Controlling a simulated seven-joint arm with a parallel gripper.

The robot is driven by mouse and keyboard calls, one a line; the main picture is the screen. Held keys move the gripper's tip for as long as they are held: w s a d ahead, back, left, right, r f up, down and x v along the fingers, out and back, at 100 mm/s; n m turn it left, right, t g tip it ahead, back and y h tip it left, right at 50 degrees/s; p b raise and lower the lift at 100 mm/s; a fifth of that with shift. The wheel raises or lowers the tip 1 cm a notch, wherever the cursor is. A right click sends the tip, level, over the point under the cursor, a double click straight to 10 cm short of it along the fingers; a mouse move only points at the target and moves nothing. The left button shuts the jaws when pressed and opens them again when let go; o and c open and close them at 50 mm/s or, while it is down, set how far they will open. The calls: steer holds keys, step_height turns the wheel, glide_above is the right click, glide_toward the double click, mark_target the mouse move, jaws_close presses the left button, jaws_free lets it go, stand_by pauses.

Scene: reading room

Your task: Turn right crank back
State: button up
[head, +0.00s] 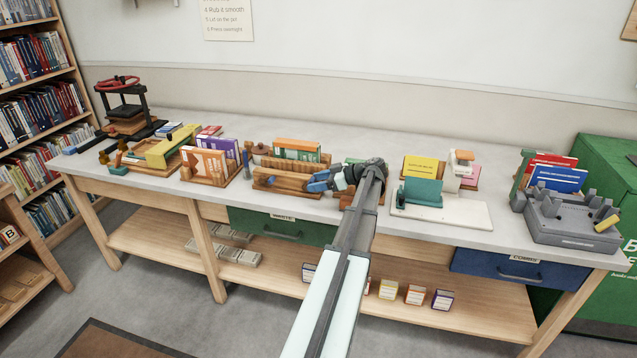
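My arm reaches in from the bottom of the head view to the middle of the table. My gripper (314,183) has blue fingers that point left, at the right end of a wooden fixture (284,184). The fixture has ridged wooden bars and a small blue part at its front left. I cannot make out a right crank; my gripper and wrist cover the fixture's right end. Whether the fingers are apart or closed on something is too small to tell. An orange book (298,147) stands at the back of the fixture.
Left are a wooden book holder (228,177), a yellow-barred fixture (172,149) and a black press with a red wheel (119,84). Right are a white board (463,213) with a teal block and a grey machine (575,225).

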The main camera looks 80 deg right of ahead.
steer(key=shift+d, duration=0.1)
steer(key=v, duration=1.4)
